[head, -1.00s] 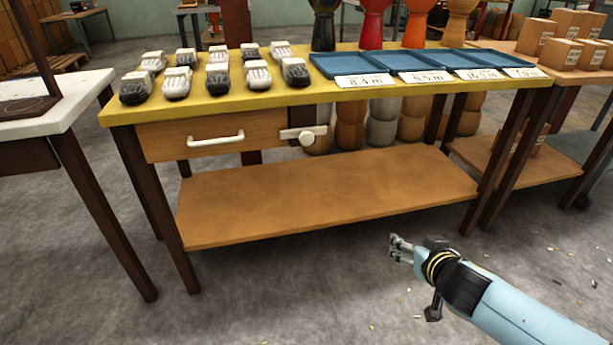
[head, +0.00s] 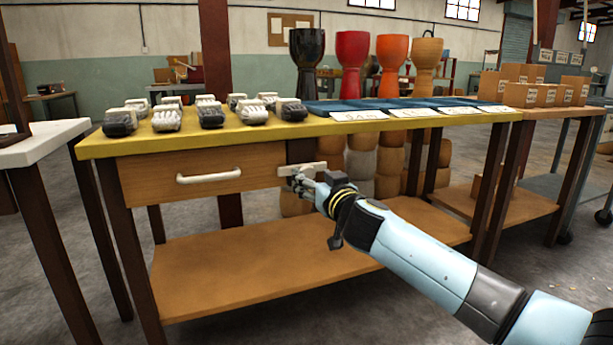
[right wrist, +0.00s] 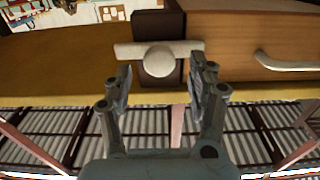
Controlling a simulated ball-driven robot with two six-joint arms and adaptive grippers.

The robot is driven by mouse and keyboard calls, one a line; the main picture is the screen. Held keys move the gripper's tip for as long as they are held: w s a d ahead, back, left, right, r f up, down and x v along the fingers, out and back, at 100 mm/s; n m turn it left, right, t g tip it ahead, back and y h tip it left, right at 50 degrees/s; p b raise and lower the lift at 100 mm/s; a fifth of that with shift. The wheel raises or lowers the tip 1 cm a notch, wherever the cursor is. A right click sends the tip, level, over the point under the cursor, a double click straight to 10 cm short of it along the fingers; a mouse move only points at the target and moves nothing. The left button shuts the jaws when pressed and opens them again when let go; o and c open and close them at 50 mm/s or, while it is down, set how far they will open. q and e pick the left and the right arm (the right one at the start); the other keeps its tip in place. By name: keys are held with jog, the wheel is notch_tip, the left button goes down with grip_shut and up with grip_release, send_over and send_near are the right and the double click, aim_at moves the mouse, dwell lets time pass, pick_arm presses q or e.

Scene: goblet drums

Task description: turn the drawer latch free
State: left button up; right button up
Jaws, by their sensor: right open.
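The drawer latch is a cream bar with a round knob, lying level across the seam between the wooden drawer front (head: 150,178) and a dark post. The latch (head: 311,166) is partly hidden by my right gripper (head: 301,184) in the head view. In the right wrist view the latch (right wrist: 159,60) shows whole, its bar reaching over the drawer edge. My right gripper (right wrist: 160,82) is open, with its fingers on either side of and just short of the knob. It holds nothing. The drawer is shut, with a white handle (head: 208,176). My left gripper is not in view.
The yellow tabletop (head: 255,135) carries several black-and-white objects (head: 166,118) and blue trays with labels. Goblet drums (head: 307,60) stand behind the table. A lower wooden shelf (head: 220,275) lies beneath the drawer. A white table (head: 35,145) stands at the left.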

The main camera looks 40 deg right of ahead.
aim_at(309, 175)
jog(key=x, duration=0.4)
jog(key=shift+f, duration=0.1)
grip_shut()
dwell(0.3)
